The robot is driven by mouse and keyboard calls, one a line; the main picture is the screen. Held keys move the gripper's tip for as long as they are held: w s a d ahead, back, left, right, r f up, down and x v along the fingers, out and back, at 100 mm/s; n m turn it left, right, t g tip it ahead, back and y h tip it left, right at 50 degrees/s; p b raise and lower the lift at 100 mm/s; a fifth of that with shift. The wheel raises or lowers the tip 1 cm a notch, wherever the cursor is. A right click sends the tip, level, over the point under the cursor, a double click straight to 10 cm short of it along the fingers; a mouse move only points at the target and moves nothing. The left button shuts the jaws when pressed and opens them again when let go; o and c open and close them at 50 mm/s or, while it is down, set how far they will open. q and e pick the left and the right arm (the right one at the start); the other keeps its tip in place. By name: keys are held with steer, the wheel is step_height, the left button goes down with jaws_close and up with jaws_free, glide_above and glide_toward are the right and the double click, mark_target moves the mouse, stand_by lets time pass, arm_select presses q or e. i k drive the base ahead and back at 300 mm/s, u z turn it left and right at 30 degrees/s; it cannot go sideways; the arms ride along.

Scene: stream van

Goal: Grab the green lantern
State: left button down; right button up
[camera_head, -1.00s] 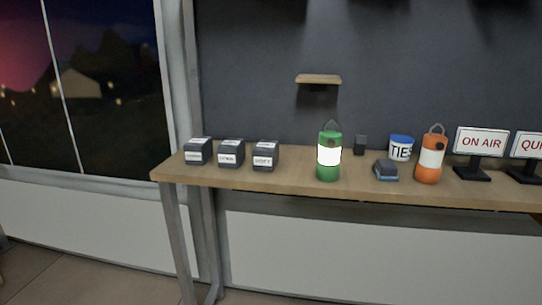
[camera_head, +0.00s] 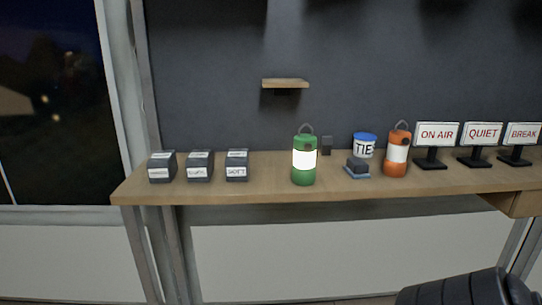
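The green lantern (camera_head: 304,174) stands upright on the wooden shelf table, near the middle of the view. Its band glows white and a thin carrying loop rises from its top. Neither gripper's fingers show. A dark ribbed part of my own body, which looks like an arm link, enters at the bottom right, well below and to the right of the lantern.
The wooden table (camera_head: 270,192) runs along the wall. Several dark labelled boxes (camera_head: 200,167) stand left of the lantern. A small shelf (camera_head: 285,83) is above.

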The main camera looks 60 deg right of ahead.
mark_target(304, 168)
steer(key=i, duration=0.35)
steer(key=z, duration=1.15)
